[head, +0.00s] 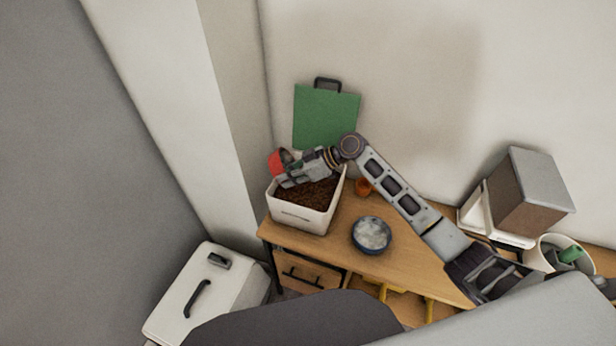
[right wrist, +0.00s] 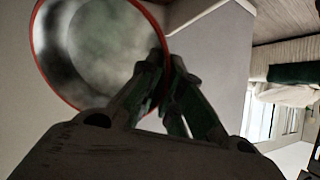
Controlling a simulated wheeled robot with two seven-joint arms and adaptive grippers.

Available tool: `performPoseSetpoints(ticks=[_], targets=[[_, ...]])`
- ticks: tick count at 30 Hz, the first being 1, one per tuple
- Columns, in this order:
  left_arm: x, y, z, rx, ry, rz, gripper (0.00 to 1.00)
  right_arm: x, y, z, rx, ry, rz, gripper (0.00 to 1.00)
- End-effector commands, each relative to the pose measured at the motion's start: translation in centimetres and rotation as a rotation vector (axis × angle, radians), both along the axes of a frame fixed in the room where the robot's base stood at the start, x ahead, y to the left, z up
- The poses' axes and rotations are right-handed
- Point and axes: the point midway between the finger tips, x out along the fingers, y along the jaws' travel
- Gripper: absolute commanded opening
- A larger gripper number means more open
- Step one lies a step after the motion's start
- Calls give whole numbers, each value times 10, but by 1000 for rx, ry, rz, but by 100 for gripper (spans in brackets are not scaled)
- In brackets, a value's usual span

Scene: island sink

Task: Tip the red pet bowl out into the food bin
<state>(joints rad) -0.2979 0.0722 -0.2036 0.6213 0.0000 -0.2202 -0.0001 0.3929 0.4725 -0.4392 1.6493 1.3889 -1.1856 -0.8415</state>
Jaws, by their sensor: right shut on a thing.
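The red pet bowl (head: 277,161) is tilted on its side above the back left of the food bin. My right gripper (head: 288,178) is shut on its rim. In the right wrist view, the bowl (right wrist: 88,45) shows its red rim and a shiny grey inside with no food visible, and the gripper's fingers (right wrist: 165,85) close at the rim's edge. The food bin (head: 300,217) is a white open box on the wooden counter, filled with brown crumbly food. My left gripper is not in view.
A dark blue bowl with pale contents (head: 371,248) stands right of the bin. A small orange cup (head: 363,186) is behind it. A green board (head: 326,117) stands at the wall. A brown-grey box (head: 528,195) and a white pot (head: 566,252) are at the right. A white lidded bin (head: 205,290) stands front left.

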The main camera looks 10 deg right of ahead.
Motion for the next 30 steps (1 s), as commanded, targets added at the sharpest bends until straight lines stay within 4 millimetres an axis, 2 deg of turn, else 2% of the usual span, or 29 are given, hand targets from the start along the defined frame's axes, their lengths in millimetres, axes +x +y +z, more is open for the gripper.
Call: performPoseSetpoints(ticks=[11, 30], targets=[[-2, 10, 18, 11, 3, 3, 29, 1, 5, -1, -87, 7, 1, 0], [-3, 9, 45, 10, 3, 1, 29, 2, 14, -7, -230, 23, 4, 0]])
